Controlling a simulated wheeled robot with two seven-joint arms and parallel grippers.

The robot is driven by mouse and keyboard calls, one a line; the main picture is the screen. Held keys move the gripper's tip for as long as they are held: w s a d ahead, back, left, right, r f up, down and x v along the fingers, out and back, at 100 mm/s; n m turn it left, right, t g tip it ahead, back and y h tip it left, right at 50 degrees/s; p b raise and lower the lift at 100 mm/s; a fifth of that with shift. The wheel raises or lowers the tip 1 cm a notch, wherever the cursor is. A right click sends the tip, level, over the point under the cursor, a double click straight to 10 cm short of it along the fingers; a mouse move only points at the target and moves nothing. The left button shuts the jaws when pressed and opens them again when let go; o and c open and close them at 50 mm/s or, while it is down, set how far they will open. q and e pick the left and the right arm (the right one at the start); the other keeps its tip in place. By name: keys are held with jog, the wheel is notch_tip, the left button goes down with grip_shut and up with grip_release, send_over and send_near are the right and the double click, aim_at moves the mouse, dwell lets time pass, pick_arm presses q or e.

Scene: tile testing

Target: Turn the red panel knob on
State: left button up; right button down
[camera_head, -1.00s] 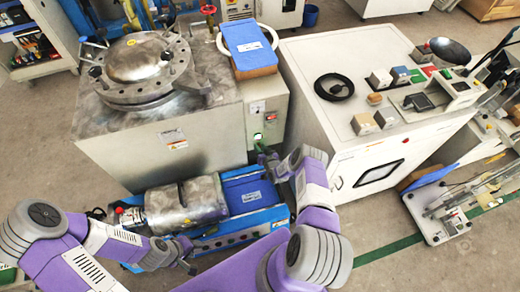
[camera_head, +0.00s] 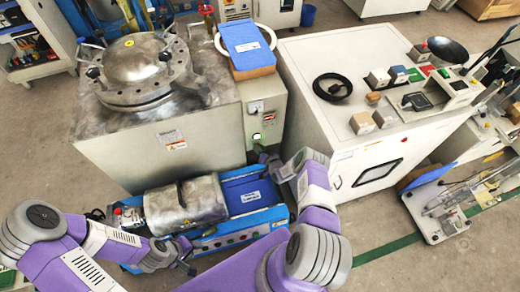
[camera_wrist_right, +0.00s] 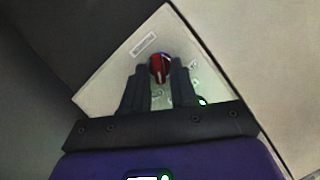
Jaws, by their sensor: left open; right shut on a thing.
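The red knob (camera_wrist_right: 159,68) sits on a pale panel plate (camera_wrist_right: 146,43) in the right wrist view. Its raised grip shows a light line running close to up and down. My right gripper (camera_wrist_right: 160,74) is shut on the knob, with one dark finger on each side. In the head view my right gripper (camera_head: 266,157) is at the lower front of the grey control box (camera_head: 266,103), and the knob cannot be made out there. My left gripper (camera_head: 187,260) is open and low, in front of the blue bench unit.
The blue bench unit (camera_head: 247,193) with a metal cylinder (camera_head: 186,205) lies below. A large metal vessel (camera_head: 138,58) stands left, a white cabinet (camera_head: 352,140) right.

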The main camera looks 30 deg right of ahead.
jog(key=c, duration=1.2)
grip_release()
jog(key=p+v, duration=0.3)
jog(key=v, duration=0.4)
jog(key=shift+s+p, duration=0.3)
